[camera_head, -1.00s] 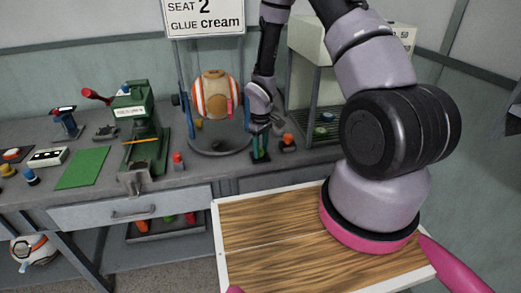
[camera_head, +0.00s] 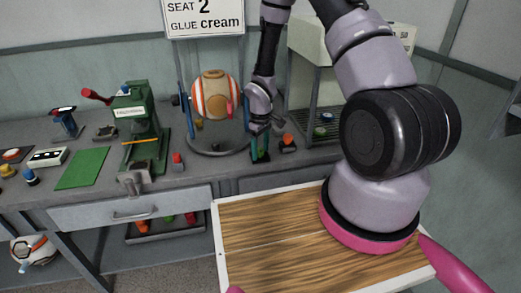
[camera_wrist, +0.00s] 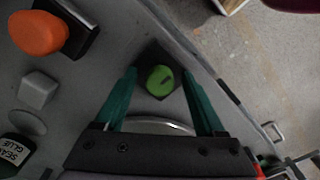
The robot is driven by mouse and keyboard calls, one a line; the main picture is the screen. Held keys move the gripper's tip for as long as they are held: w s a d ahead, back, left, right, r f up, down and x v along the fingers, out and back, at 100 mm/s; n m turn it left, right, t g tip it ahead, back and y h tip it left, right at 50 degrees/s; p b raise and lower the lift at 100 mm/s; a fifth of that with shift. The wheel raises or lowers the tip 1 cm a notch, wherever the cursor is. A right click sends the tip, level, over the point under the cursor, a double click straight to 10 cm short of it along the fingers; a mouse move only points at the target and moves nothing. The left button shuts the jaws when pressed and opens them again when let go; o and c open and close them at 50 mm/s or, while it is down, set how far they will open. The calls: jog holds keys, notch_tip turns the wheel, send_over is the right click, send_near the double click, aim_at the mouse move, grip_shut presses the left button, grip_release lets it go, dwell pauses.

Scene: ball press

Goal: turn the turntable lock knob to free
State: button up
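A green round knob (camera_wrist: 160,80) with a dark mark on top sits on a dark square base in the wrist view. My gripper (camera_wrist: 159,76) is open, with one teal finger on each side of the knob. I cannot tell whether either finger touches it. In the head view my gripper (camera_head: 261,148) is low over the bench, right of the round turntable (camera_head: 218,151), and the green knob cannot be made out there. An orange-and-white striped ball (camera_head: 214,95) is held in the frame above the turntable.
An orange knob (camera_wrist: 38,33) on a black base stands close to my gripper's left in the wrist view. A green press (camera_head: 138,125) stands left of the turntable; a wire rack (camera_head: 318,105) stands right.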

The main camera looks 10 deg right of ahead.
notch_tip(320, 180, up, 11)
dwell(0.5)
jog(key=shift+f, duration=0.1)
notch_tip(320, 180, up, 14)
jog(key=f+m+t, duration=0.1)
jog(key=m+t, duration=0.1)
jog(key=m, duration=0.1)
send_over(261, 150)
jog(key=s+d, duration=0.1)
jog(key=d, duration=0.2)
jog(key=s+d+r+m+t, duration=0.1)
jog(key=s+d+r+m, duration=0.2)
jog(key=r, duration=0.8)
jog(key=s+r+m+t+y, duration=0.2)
jog(key=s+r+m+t, duration=0.2)
jog(key=s+r, duration=0.9)
jog(key=s+m, duration=0.2)
jog(key=s, duration=0.2)
jog(key=shift+a, duration=0.35)
